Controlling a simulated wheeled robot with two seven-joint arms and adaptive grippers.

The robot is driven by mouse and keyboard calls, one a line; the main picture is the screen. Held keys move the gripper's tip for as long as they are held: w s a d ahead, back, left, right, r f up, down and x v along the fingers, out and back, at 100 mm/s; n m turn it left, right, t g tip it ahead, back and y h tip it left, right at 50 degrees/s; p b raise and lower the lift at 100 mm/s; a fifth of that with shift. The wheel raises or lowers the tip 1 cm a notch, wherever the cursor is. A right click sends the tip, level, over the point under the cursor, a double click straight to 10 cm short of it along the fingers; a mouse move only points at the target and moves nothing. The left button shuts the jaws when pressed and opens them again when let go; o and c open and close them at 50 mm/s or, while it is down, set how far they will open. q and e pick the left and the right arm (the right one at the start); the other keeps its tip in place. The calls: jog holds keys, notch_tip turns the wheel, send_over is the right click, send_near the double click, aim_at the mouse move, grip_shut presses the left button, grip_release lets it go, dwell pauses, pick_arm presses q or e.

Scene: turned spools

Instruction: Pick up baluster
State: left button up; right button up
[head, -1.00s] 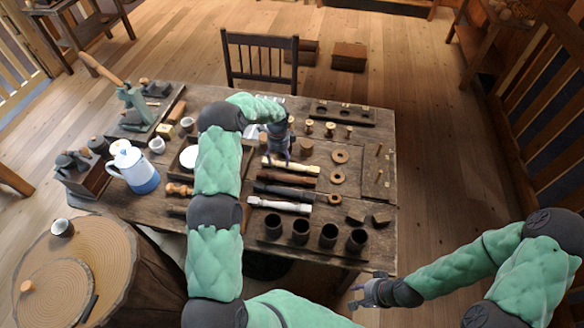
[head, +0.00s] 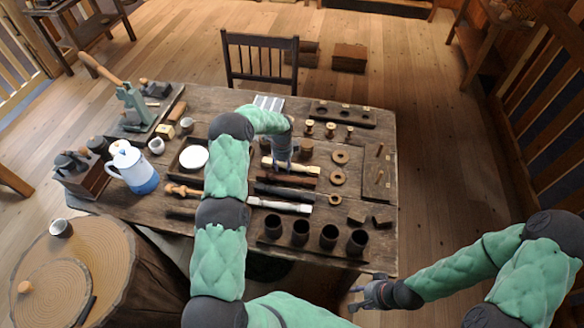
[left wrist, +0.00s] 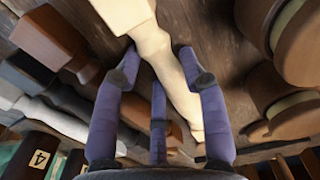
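Several turned balusters lie side by side on the table: a cream one (head: 308,169), a reddish-brown one (head: 291,179), a black one (head: 284,191) and a white one (head: 280,204). My left gripper (head: 283,165) is over the left part of the cream baluster. In the left wrist view, its three purple fingers (left wrist: 160,72) are spread apart, with the cream baluster (left wrist: 178,88) running between and below them. Contact cannot be told. The reddish-brown baluster (left wrist: 50,36) lies to the left there. My right gripper (head: 368,293) is empty, off the table's front edge, its fingers apart.
Dark cups (head: 301,233) stand in a row at the table's front. Wooden rings (head: 340,157) and small spools (head: 330,130) lie right of the balusters. A tray with a white dish (head: 194,157) and a white-blue pot (head: 135,167) are to the left.

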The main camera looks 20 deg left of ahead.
pick_arm(q)
jog(key=c, duration=0.5)
jog(key=shift+o, duration=0.2)
jog(key=shift+r, duration=0.15)
